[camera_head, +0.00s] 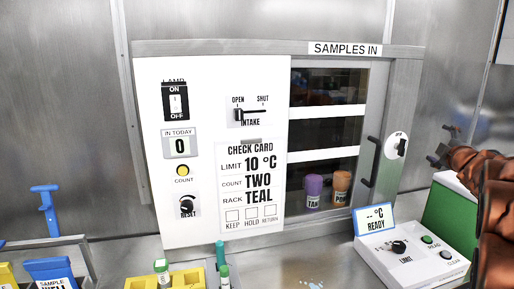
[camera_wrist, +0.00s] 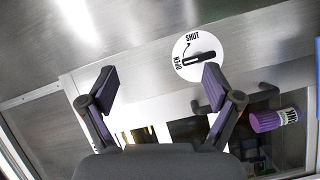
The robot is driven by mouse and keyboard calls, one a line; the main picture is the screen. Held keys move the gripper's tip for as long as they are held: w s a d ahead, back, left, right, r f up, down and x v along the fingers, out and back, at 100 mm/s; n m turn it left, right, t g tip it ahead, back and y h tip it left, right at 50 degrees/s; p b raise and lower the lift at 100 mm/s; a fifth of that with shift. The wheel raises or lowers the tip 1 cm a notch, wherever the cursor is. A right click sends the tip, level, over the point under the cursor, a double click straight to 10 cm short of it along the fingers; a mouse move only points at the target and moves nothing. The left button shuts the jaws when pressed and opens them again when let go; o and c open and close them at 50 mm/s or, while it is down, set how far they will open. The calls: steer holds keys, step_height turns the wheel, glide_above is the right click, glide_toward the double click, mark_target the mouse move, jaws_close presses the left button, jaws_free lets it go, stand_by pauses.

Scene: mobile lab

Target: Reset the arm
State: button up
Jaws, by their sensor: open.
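My gripper (camera_wrist: 159,88) is open, with nothing between its fingers in the wrist view. In the head view its dark fingers (camera_head: 444,152) are just right of the round white dial (camera_head: 396,146) on the SAMPLES IN cabinet (camera_head: 215,220), apart from it. My brown arm comes in from the right edge. The dial also shows in the wrist view (camera_wrist: 197,56), beyond the right finger, with a black handle and the words OPEN and SHUT. I cannot tell whether the right fingertip touches the handle.
A purple jar (camera_head: 314,190) and an orange-brown jar (camera_head: 341,188) stand behind the cabinet window. A READY meter box (camera_head: 405,255) sits at front right, close to my arm. Blue and yellow racks (camera_head: 50,270) and green-capped vials (camera_head: 162,268) line the front.

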steer(key=s+a+f+m+g+y+p, duration=0.1)
steer(key=s+a+f+m+g, duration=0.3)
steer(key=s+a, duration=0.8)
steer(key=s+a+f+m+g+y+p, duration=0.2)
steer(key=s+a+f+g, duration=0.6)
steer(key=s, duration=1.2)
steer(key=s+a+f+m+g+y+p, duration=0.1)
steer(key=s+a+f+m+g+p, duration=0.2)
steer(key=s+a, duration=1.2)
step_height(320, 180, down, 5)
steer(key=a+m+g, duration=0.1)
steer(key=m+g, duration=0.2)
steer(key=shift+s+g+y, duration=0.3)
steer(key=shift+s, duration=0.1)
steer(key=shift+r, duration=0.1)
